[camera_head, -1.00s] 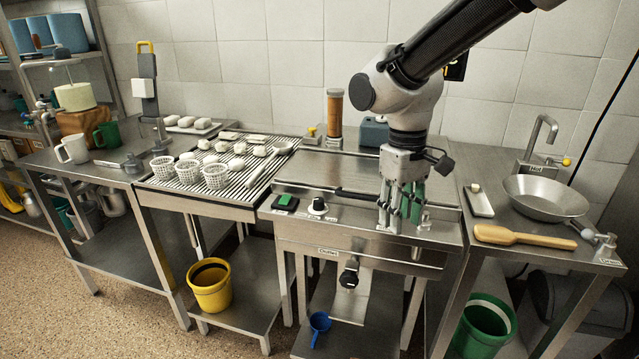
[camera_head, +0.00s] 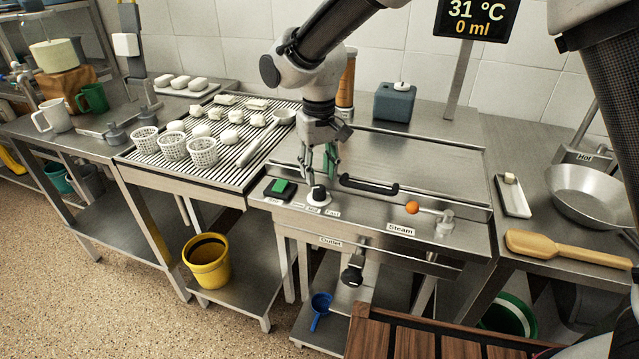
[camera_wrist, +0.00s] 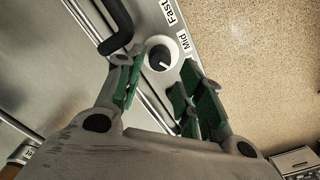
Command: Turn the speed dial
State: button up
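The speed dial (camera_head: 318,196) is a black knob on a white round base, on the front panel of the steel machine. In the wrist view the dial (camera_wrist: 160,58) shows a white pointer line and lies just beyond the fingertips, near the labels "Mid" and "Fast". My gripper (camera_head: 318,166) hangs above and slightly behind the dial, pointing down. In the wrist view my gripper (camera_wrist: 158,72) has its green-padded fingers apart, with the dial visible between them. Nothing is held, and I cannot tell whether a finger touches the dial.
A green switch (camera_head: 280,187) sits left of the dial. A black lid handle (camera_head: 368,185) and an orange-knobbed steam lever (camera_head: 413,207) are to the right. White perforated baskets (camera_head: 172,146) stand on the slatted rack. A wooden slatted surface (camera_head: 400,342) is at the bottom front.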

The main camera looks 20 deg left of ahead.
aim_at(319, 187)
notch_tip(319, 187, down, 5)
jog(key=c, duration=0.8)
jog(key=shift+n, duration=0.3)
jog(key=n, duration=1.7)
jog(key=shift+r+n, duration=0.1)
jog(key=shift+n, duration=0.3)
jog(key=n, duration=0.5)
jog(key=shift+n, duration=0.3)
